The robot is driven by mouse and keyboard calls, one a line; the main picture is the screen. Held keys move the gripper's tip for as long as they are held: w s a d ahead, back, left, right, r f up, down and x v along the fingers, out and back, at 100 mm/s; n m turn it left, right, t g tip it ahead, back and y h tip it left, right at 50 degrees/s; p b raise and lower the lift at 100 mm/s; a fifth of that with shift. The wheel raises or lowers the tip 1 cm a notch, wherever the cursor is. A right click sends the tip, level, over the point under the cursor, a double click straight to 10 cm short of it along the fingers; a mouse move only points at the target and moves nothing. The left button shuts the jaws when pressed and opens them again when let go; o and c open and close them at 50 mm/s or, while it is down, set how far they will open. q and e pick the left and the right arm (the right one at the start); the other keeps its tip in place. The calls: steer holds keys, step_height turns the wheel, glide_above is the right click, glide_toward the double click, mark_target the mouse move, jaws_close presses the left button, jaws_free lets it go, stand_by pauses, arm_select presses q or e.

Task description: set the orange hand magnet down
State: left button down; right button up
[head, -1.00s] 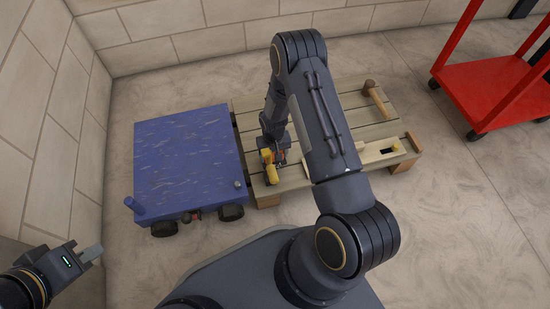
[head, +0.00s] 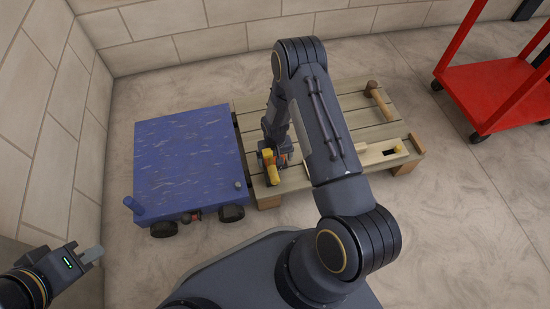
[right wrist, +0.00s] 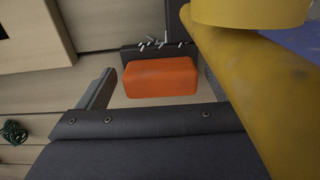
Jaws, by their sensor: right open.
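The orange hand magnet (right wrist: 160,78) is a block between the two fingers of my right gripper (right wrist: 158,88) in the right wrist view. A gap shows beside it on each side, so the fingers are open around it. A dark plate (right wrist: 135,57) with several small pale pins adjoins its far side. In the head view my right gripper (head: 277,152) is low over the left part of the wooden pallet (head: 351,118), and my arm hides most of the magnet. My left gripper (head: 90,254) is at the lower left, away from the pallet; its opening is unclear.
A yellow tool (head: 272,173) is close beside my right gripper and fills the right of the wrist view. A blue wheeled platform (head: 188,155) stands left of the pallet. A mallet (head: 378,100) lies at the back right. A red cart (head: 495,85) stands further right.

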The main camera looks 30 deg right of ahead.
steer(key=s+a+r+t+y+p, duration=0.1)
steer(key=s+r+p, duration=0.2)
steer(key=r, duration=1.5)
steer(key=s+r+t+y+p, duration=0.1)
steer(key=s+r+t+p, duration=0.15)
steer(key=r, duration=1.55)
steer(key=s+a+r+t+y, duration=0.1)
steer(key=s+a+r, duration=0.1)
steer(key=s+r, duration=0.3)
steer(key=s+a+r+n+t, duration=0.1)
steer(key=s+a+r, duration=0.2)
steer(key=s, duration=1)
step_height(320, 180, up, 3)
steer(key=shift+f+y, duration=0.2)
steer(key=shift+y, duration=0.2)
steer(key=shift+r, duration=0.1)
step_height(320, 180, up, 33)
steer(key=p, duration=3.3)
steer(key=shift+r, duration=0.1)
